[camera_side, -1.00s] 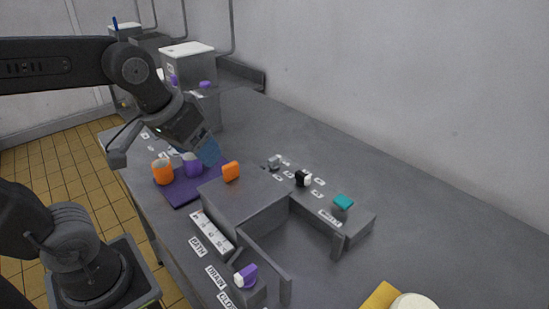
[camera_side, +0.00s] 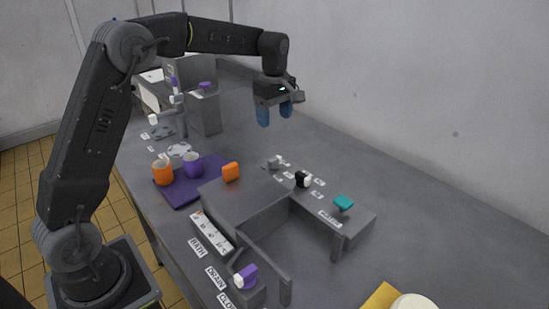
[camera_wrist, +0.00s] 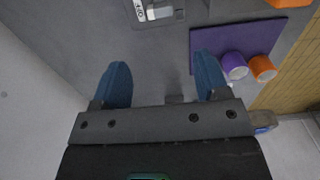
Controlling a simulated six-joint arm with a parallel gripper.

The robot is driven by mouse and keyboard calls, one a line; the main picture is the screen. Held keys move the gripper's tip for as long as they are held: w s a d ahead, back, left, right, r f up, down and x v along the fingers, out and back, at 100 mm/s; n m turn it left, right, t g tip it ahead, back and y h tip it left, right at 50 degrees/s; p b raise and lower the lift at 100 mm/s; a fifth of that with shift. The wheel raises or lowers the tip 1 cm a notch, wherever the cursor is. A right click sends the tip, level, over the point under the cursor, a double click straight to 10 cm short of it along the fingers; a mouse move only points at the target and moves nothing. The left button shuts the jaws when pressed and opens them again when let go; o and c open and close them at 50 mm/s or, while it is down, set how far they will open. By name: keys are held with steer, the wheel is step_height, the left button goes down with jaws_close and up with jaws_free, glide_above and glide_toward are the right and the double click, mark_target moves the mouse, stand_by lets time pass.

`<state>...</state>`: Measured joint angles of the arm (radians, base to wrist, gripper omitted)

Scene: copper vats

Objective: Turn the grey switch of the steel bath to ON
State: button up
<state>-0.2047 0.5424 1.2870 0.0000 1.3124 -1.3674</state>
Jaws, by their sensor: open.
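The steel bath (camera_side: 235,207) is a low grey box in the middle of the bench in the side view. A small grey switch with a pale tip (camera_side: 273,162) sits on the panel behind it, beside small white labels too small to read. What looks like the same switch (camera_wrist: 161,12) shows at the top of the wrist view, next to a label. My gripper (camera_side: 274,113) hangs above the bench, behind and above the grey switch. Its blue fingers point down, apart and empty. They also show spread in the wrist view (camera_wrist: 162,80).
The same panel carries a black-and-white switch (camera_side: 303,179) and a teal one (camera_side: 343,203). An orange piece (camera_side: 231,171) is on the bath. A purple mat (camera_side: 180,196) holds an orange cup (camera_side: 162,172) and purple cup (camera_side: 193,165). A purple-and-white switch (camera_side: 246,275) is in front.

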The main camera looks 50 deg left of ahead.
mark_target(274, 158)
step_height(274, 158, down, 14)
steer(key=shift+r, duration=0.2)
steer(key=shift+c, duration=0.5)
steer(key=c, duration=0.8)
